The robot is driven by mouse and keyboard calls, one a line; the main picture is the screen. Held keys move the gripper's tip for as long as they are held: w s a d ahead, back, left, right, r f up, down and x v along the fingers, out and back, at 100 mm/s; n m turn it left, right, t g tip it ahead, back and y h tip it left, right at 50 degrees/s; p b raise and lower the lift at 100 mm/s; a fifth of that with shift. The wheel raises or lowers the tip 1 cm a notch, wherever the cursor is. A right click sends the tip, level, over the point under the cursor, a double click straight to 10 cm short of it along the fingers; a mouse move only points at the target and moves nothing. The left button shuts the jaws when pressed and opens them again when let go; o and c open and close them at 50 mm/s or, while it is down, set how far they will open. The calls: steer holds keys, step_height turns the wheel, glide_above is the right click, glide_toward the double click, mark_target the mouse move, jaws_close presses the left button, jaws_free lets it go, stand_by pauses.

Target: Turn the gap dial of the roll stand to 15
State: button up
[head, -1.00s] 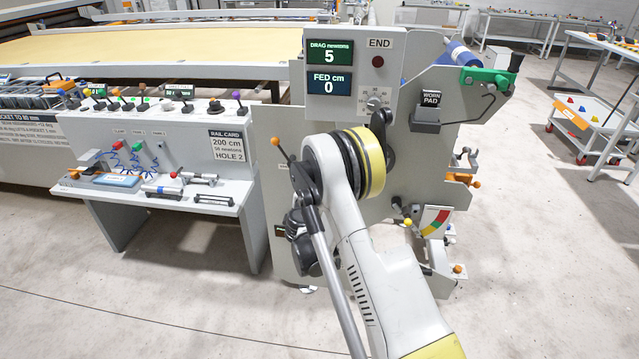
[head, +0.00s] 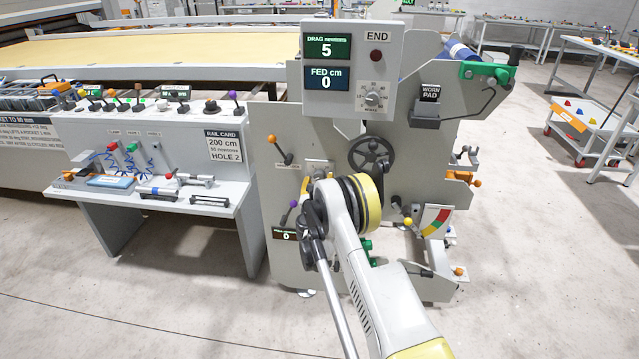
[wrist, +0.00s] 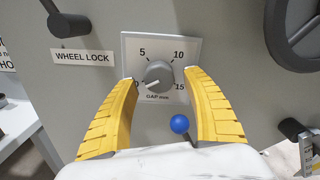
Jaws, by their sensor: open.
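The gap dial (wrist: 158,75) is a round grey knob on a pale square plate (wrist: 190,44) marked 0, 5, 10, 15 and "GAP mm" in the wrist view. Its white pointer mark appears to point to the lower left, near the 0. My gripper (wrist: 160,77) is open, with one yellow finger on each side of the knob. The fingertips overlap the plate's lower left and right edges in the picture; I cannot tell whether they touch it. In the head view, my arm hides most of the gripper and the knob on the roll stand (head: 290,230).
The wheel lock lever (wrist: 68,24) is at upper left and a dark handwheel (wrist: 293,32) at right. In the head view, a display box (head: 345,102) overhangs above; a tool bench (head: 150,185) stands left.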

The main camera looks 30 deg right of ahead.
steer(key=shift+w+d, duration=0.2)
steer(key=shift+w, duration=0.1)
steer(key=c, duration=1.2)
